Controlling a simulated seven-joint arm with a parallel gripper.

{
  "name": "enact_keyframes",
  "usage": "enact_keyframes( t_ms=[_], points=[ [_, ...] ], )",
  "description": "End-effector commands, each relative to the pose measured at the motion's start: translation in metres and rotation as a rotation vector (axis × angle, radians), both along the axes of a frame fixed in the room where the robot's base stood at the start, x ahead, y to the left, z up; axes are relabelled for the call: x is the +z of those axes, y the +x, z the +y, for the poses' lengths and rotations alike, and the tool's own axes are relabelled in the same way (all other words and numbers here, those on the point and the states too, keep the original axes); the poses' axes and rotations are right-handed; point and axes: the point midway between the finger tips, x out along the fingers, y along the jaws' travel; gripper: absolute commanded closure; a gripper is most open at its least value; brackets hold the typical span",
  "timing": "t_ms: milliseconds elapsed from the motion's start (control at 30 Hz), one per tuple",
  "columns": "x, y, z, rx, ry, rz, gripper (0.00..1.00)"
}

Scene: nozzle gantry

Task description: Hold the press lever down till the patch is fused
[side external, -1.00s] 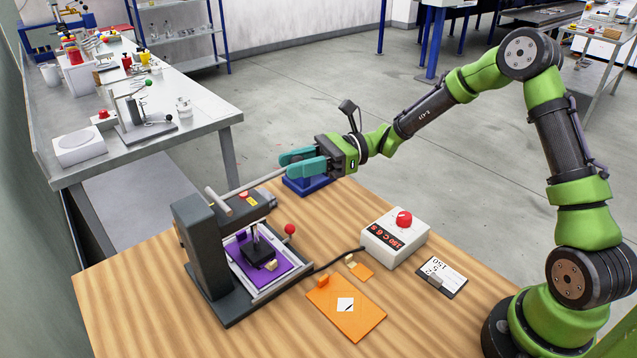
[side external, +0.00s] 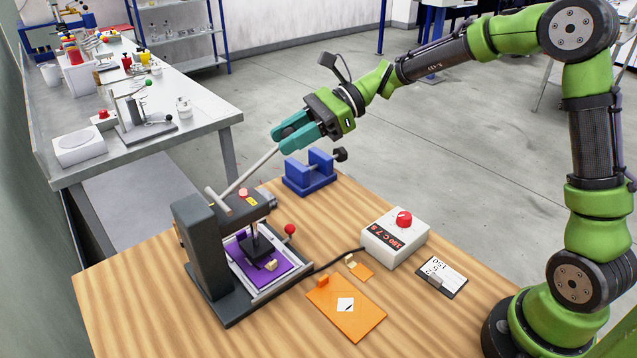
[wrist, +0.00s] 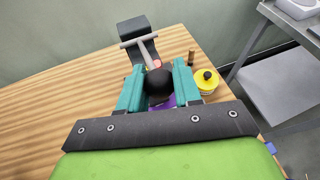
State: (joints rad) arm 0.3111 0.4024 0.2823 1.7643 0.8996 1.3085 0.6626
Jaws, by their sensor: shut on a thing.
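The grey press (side external: 200,255) stands on the wooden table, with its bar lever (side external: 254,172) sloping up to the right. My gripper (side external: 280,141) is shut on the lever's end, and the black knob (wrist: 159,84) shows between the teal fingers in the wrist view. The lever is raised. The dark platen (side external: 257,247) sits over the purple bed (side external: 283,262); I cannot tell whether it touches. A small pale piece lies by its front edge. The patch is not clearly visible.
A control box (side external: 395,238) with a red button and a red, upside-down readout stands to the right. A blue clamp stand (side external: 309,174) is behind the press. An orange mat (side external: 348,318) and a card (side external: 441,278) lie in front. Bare wood lies at the front left.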

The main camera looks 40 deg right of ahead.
Motion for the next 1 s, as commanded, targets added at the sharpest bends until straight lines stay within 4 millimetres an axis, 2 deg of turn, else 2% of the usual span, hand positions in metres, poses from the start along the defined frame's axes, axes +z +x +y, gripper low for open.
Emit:
enact_keyframes(
  t_ms=[33,200,533,1000],
  points=[
    [0.010,-0.001,0.005,0.005,-0.049,-0.010,1.00],
    [0.032,0.000,0.018,0.006,-0.205,-0.011,1.00],
    [0.061,0.000,0.044,0.002,-0.443,-0.007,1.00],
    [0.074,0.000,0.061,0.000,-0.434,-0.002,1.00]
  ],
)
